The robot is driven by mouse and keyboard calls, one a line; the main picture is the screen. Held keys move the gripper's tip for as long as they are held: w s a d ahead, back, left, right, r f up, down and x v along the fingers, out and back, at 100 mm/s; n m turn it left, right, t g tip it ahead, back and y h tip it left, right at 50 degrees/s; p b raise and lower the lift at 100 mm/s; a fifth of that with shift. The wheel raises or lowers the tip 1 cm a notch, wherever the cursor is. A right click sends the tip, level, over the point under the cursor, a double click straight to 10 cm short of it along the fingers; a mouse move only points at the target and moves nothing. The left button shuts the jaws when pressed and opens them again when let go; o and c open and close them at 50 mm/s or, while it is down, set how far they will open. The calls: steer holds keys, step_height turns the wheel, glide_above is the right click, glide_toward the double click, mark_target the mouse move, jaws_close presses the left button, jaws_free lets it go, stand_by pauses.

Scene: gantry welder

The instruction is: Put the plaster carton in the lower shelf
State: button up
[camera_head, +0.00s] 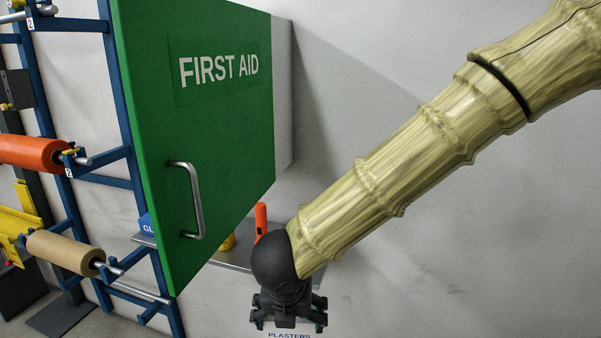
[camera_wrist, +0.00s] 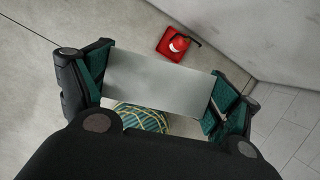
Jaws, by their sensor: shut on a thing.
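My gripper (camera_head: 288,318) hangs at the bottom of the head view, in front of the wall and right of the green door. It is shut on the plaster carton (camera_head: 289,335), whose white edge lettered PLASTERS just shows at the picture's bottom. In the wrist view the carton (camera_wrist: 160,82) is a plain pale face between the two green-padded fingers. The green FIRST AID door (camera_head: 215,130) stands open and hides most of the cabinet (camera_head: 283,95). A grey shelf (camera_head: 236,261) shows below, partly behind the door; I cannot tell whether it is the lower shelf.
On the grey shelf are an orange object (camera_head: 261,219), a yellow one and a blue box (camera_head: 147,223). A blue rack (camera_head: 100,180) with rolls stands left. In the wrist view, a red object (camera_wrist: 178,44) and a green-yellow rounded thing (camera_wrist: 143,117) lie below the carton.

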steer(key=shift+d+n, duration=0.15)
steer(key=shift+n, duration=0.15)
steer(key=shift+d+f+n+y, duration=0.1)
steer(key=shift+f+n+y, duration=0.1)
steer(key=shift+n+y, duration=0.15)
steer(key=w+f+n, duration=0.1)
steer(key=d+n+y, duration=0.1)
steer(key=n, duration=0.1)
steer(key=shift+w+f, duration=0.4)
steer(key=w+d+f+n+g, duration=0.1)
steer(key=d+f+n+g, duration=0.3)
steer(key=d+f+n, duration=0.5)
steer(key=w+d+f+n+g+h, duration=0.1)
steer(key=d+f+n+g, duration=0.3)
steer(key=n, duration=1.9)
steer(key=shift+w+d+f+g, duration=0.4)
steer(key=shift+d+f, duration=2.3)
steer(key=shift+f, duration=2.65)
steer(key=shift+h, duration=0.25)
